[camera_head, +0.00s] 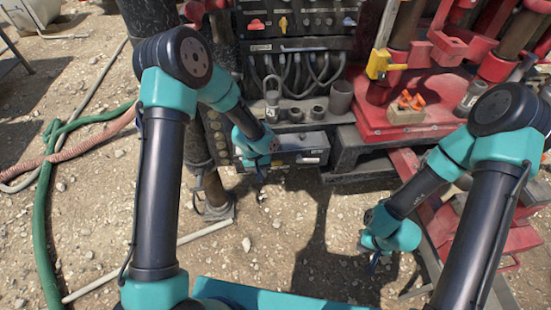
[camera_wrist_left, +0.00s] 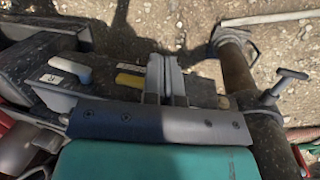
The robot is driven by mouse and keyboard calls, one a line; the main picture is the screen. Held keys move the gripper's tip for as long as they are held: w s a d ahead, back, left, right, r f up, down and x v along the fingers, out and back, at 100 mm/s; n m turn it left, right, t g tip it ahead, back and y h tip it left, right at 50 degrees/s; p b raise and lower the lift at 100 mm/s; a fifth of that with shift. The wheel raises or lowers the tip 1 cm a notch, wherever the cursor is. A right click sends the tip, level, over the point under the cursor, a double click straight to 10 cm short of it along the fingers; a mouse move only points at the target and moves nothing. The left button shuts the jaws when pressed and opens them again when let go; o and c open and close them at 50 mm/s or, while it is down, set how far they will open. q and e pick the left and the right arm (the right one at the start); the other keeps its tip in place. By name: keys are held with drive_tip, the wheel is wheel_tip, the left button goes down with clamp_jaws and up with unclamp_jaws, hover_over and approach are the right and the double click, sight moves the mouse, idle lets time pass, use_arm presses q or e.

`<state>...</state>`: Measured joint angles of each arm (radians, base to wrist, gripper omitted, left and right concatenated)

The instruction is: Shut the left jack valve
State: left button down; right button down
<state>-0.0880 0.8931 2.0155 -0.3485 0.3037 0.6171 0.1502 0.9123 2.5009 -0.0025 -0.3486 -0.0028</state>
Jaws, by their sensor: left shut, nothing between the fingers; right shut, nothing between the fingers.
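My left gripper (camera_head: 262,174) is shut and empty, low in front of the grey valve box (camera_head: 300,153) under the panel. In the left wrist view its closed fingers (camera_wrist_left: 166,75) reach over the dark box, beside a yellow lever (camera_wrist_left: 130,81). A blue lever (camera_wrist_left: 70,69) with a white tag is further left on that box. I cannot tell whether the fingers touch the yellow lever, nor which lever is the left jack valve. My right gripper (camera_head: 374,262) is shut and empty, low over the gravel, well apart from the box.
A dark jack leg (camera_head: 190,100) stands left of the box; its T-handle (camera_wrist_left: 290,82) shows in the left wrist view. The upper panel (camera_head: 292,22) has red, yellow and blue knobs, with hoses below. Red machinery (camera_head: 400,110) fills the right. Open gravel (camera_head: 270,235) lies in front.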

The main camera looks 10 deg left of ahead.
sight(276, 162)
use_arm(q)
drive_tip(key=w+d+r+n+y, duration=0.1)
drive_tip(key=w+d+r+y, duration=0.1)
drive_tip(key=w+r, duration=0.7)
drive_tip(key=shift+w+d+r+y, duration=0.3)
drive_tip(key=shift+w+d+y, duration=0.1)
drive_tip(key=shift+w+d, duration=0.3)
wheel_tip(276, 162, down, 14)
drive_tip(key=shift+f, duration=0.1)
